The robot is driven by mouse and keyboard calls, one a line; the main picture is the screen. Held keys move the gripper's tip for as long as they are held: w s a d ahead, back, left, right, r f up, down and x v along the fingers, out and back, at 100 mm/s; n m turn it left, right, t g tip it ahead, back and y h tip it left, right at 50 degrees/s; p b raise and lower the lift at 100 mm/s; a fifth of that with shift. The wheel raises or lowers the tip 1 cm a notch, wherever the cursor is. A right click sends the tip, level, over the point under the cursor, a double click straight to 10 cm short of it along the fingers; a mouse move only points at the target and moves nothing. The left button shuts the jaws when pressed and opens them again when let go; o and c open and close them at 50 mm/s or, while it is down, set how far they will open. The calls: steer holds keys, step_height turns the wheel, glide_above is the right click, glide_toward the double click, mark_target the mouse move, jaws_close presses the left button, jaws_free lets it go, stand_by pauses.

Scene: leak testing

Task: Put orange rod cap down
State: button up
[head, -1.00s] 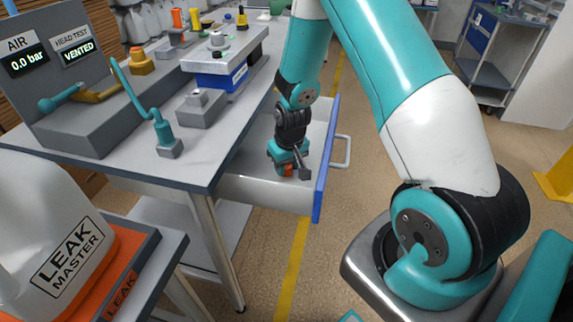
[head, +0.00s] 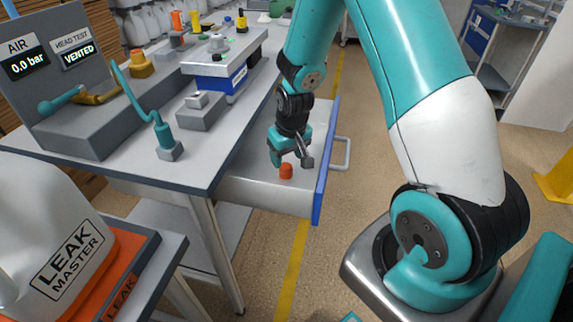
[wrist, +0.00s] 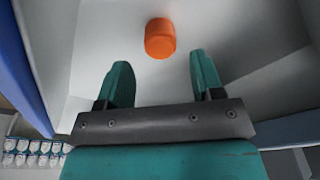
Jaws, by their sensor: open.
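The orange rod cap (head: 286,171) sits in the open drawer (head: 262,194), near its front end. In the wrist view the cap (wrist: 160,38) stands on the pale drawer floor, beyond the fingertips and roughly centred between them. My gripper (head: 290,162) is open and empty just above the cap in the head view. In the wrist view both teal fingers of my gripper (wrist: 160,75) are spread apart, and neither touches the cap.
The drawer's blue front panel (head: 323,165) with its handle (head: 342,153) stands close to the right of my gripper. The workbench (head: 120,166) with test fixtures is to the left. A white container marked LEAK MASTER (head: 50,245) stands at the lower left.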

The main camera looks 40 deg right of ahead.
step_height(320, 180, up, 7)
steer(key=s, duration=0.1)
steer(key=s+a+r+n+y, duration=0.1)
steer(key=s+a+r+n, duration=0.1)
steer(key=s+a+r, duration=0.4)
steer(key=s+a+r+n+y, duration=0.2)
steer(key=a+r, duration=0.3)
steer(key=a, duration=0.4)
steer(key=s+a+r+n+g, duration=0.1)
steer(key=s+a+r+n, duration=0.1)
steer(key=s, duration=0.4)
steer(key=s+a+r+n+y, duration=0.1)
steer(key=s+a+r+n, duration=0.1)
steer(key=s+a, duration=0.3)
steer(key=shift+s+r+n+g, duration=0.3)
steer(key=shift+s+r+g, duration=0.15)
steer(key=shift+s, duration=0.3)
steer(key=shift+r, duration=0.1)
steer(key=shift+r+p, duration=2.4)
steer(key=shift+p, duration=0.15)
